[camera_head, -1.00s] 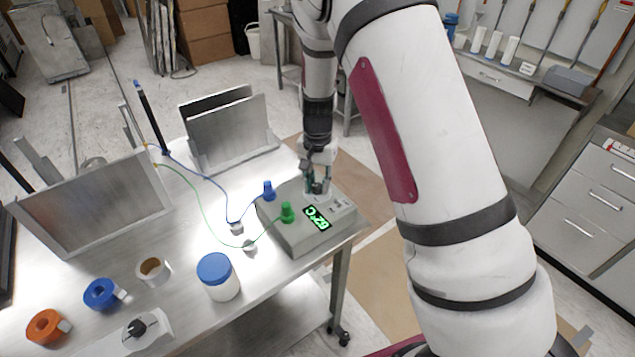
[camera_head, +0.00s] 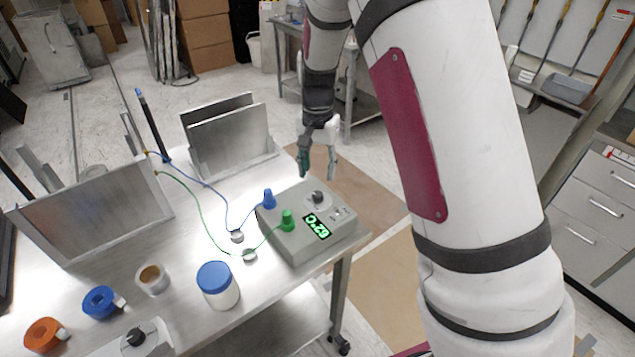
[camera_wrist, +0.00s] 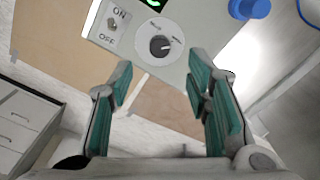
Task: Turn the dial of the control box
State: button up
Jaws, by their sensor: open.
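The grey control box (camera_head: 295,240) sits on the right part of the metal table. Its dark dial knob (camera_head: 318,197) stands on a pale round plate near the back edge. In the wrist view the dial (camera_wrist: 160,45) shows ahead of the fingers, uncovered. A green-lit display (camera_head: 316,227) and an ON/OFF switch (camera_wrist: 112,23) are beside it. Blue (camera_head: 268,199) and green (camera_head: 287,220) plugs are in the box. My gripper (camera_head: 318,172) is open and empty, above and behind the dial and apart from it. Its teal pads (camera_wrist: 160,95) show in the wrist view.
Tape rolls (camera_head: 100,301) lie at the front left. Upright metal plates (camera_head: 232,135) stand at the table's back. Blue and green wires cross the tabletop. Space behind the box is free.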

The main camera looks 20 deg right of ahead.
jog(key=shift+r, duration=2.1)
